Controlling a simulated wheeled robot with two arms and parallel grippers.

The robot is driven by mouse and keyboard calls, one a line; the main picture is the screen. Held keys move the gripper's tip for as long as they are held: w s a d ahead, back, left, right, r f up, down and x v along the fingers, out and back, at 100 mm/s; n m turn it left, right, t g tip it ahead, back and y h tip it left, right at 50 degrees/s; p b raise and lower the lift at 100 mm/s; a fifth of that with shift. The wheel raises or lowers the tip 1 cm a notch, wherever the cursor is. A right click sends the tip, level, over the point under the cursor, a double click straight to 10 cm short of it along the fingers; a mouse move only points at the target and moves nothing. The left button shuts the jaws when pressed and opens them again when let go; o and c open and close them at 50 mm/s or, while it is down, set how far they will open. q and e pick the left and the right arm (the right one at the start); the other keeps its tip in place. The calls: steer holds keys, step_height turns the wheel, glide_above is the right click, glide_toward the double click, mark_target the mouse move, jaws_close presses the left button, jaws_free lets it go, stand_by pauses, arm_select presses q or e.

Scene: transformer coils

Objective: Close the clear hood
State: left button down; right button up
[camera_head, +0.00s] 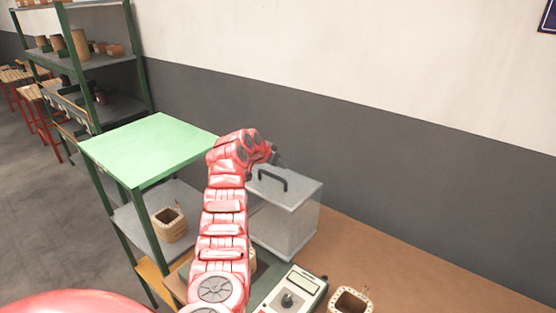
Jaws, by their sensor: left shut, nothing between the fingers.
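The clear hood (293,228) is a see-through box with a pale top and a black handle (270,178). It stands upright on the brown bench, right of my arm, and its top looks level. My left arm reaches up the middle of the view and hides the hood's left side. My left gripper (274,157) is at the far end of the arm, by the hood's back left edge, above and behind the handle. It is shut and empty. I cannot tell whether it touches the hood. My right gripper is not in view.
A meter box (297,290) with a knob and a wooden coil (349,301) are in front of the hood. A green-topped shelf (150,148) stands left of my arm, with another coil (170,225) on its lower level. The brown bench (420,270) is clear at right.

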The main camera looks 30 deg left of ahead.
arm_select(q)
steer(key=shift+s+a+f+p, duration=0.15)
steer(key=shift+s+p, duration=0.35)
steer(key=shift+s, duration=0.75)
steer(key=shift+s+f+p, duration=0.1)
steer(key=shift+s+p, duration=0.45)
steer(key=shift+s, duration=0.05)
